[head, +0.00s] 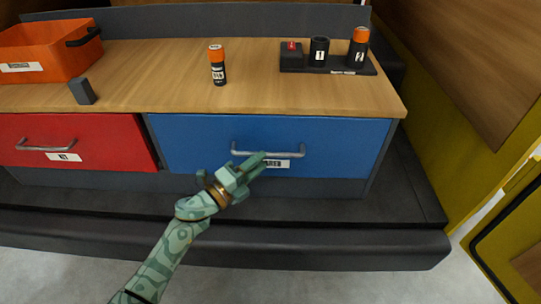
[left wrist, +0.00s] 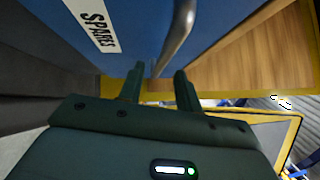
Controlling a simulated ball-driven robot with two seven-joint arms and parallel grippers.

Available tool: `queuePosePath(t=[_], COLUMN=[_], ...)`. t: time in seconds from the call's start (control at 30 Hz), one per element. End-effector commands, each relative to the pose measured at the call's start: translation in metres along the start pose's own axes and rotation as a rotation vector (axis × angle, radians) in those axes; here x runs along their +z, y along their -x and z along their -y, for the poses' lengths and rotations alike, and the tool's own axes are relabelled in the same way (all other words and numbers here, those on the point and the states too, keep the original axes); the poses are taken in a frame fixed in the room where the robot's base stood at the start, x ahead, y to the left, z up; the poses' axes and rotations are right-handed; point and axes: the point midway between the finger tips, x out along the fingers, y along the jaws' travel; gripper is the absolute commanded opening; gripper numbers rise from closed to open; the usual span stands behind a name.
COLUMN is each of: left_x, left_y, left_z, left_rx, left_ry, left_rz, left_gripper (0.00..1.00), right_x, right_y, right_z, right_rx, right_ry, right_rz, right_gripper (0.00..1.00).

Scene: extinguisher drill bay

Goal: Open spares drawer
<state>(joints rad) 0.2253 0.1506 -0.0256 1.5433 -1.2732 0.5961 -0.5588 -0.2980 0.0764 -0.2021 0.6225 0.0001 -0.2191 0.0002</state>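The spares drawer (head: 200,142) is the blue one below the wooden top, with its front flush and shut. Its label reads SPARES in the left wrist view (left wrist: 93,20). A silver bar handle (head: 290,151) runs across its front and also shows in the left wrist view (left wrist: 179,38). My left gripper (head: 254,167) is at the handle's left half, covering part of the label. In the left wrist view its two fingers (left wrist: 158,84) stand apart, with the handle's far end showing between their tips. Whether they touch the bar is unclear. My right gripper is out of view.
A red drawer (head: 100,132) with its own handle is at the left. On the top stand an orange bin (head: 50,62), a dark block (head: 82,91), a labelled canister (head: 217,66) and a black holder (head: 291,65) with canisters. A dark ledge (head: 330,240) runs below.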

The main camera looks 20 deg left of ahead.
Motion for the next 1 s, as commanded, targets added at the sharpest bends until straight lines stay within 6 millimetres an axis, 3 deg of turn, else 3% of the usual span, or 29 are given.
queuePosePath(t=[0.1,0.23,0.6,0.73,1.0], left_x=[0.0,0.0,0.0,0.0,-0.001], left_y=[-0.022,-0.038,-0.045,-0.044,-0.043], left_z=[-0.001,-0.001,0.0,0.0,0.0], left_rx=[-0.001,0.0,0.001,0.001,0.002], left_ry=[0.002,0.002,0.001,0.001,0.002], left_rz=[0.0,0.0,0.0,0.0,0.0], left_gripper=[0.34,0.34,0.34,0.01,0.0], right_x=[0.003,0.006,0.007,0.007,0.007], right_y=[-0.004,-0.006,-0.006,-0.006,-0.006], right_z=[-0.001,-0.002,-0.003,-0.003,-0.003], right_rx=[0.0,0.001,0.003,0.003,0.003], right_ry=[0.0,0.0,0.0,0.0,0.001], right_rz=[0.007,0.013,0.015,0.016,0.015], right_gripper=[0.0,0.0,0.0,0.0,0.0])
